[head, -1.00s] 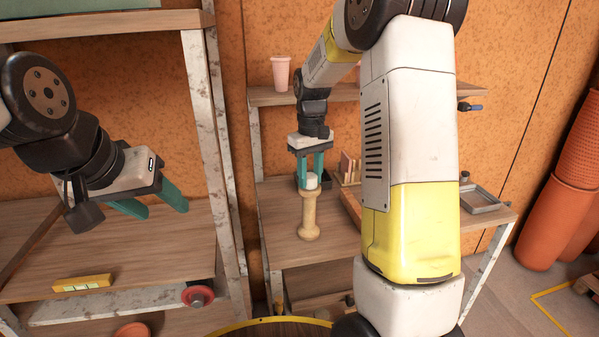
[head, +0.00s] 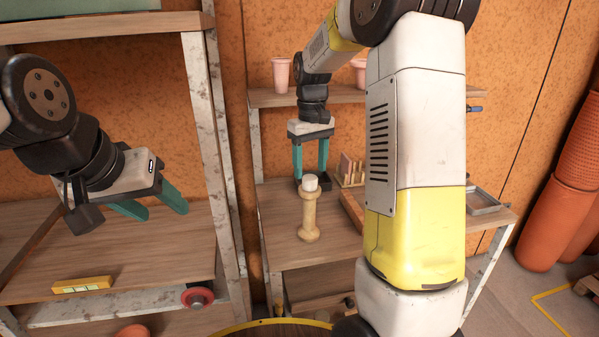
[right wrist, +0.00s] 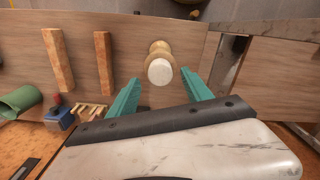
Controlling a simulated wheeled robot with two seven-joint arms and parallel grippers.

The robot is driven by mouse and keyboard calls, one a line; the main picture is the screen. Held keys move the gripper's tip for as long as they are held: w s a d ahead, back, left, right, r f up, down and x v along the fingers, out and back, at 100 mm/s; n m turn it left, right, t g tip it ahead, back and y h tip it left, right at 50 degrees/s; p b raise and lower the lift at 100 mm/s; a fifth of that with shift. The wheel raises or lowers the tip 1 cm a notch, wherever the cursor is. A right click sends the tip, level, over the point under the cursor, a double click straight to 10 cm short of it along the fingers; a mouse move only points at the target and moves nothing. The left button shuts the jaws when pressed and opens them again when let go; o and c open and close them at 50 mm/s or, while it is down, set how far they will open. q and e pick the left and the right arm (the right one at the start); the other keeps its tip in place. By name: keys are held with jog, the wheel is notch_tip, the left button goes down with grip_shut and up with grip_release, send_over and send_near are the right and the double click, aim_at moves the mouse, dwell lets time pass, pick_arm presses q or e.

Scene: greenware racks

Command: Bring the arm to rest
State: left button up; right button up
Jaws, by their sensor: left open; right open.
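My right gripper (head: 311,167) is open and empty, with teal fingers pointing down over the right-hand wooden table. A wooden turned post with a white top (head: 308,210) stands upright on that table, in front of the gripper in the head view. In the right wrist view the post's white top (right wrist: 160,71) shows beyond and between the open fingertips (right wrist: 162,85), apart from them. My left gripper (head: 155,203) is open and empty, above the left-hand shelf, with its fingers pointing down to the right.
A pink cup (head: 281,74) stands on the upper shelf (head: 262,97). A yellow level (head: 82,285) lies on the left shelf (head: 130,240). A small wooden rack (head: 350,178) stands behind the post. A metal upright (head: 208,130) separates the two benches.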

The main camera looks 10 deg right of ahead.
jog(key=shift+r, duration=2.05)
jog(key=s+a+r+m+t+y, duration=0.1)
jog(key=s+r+t, duration=0.1)
jog(key=s, duration=1)
jog(key=s+a+r+m+t+y, duration=0.1)
jog(key=s+t, duration=0.3)
jog(key=s, duration=0.8)
jog(key=shift+r+m, duration=0.45)
jog(key=shift+m, duration=0.25)
jog(key=shift+s+a, duration=0.1)
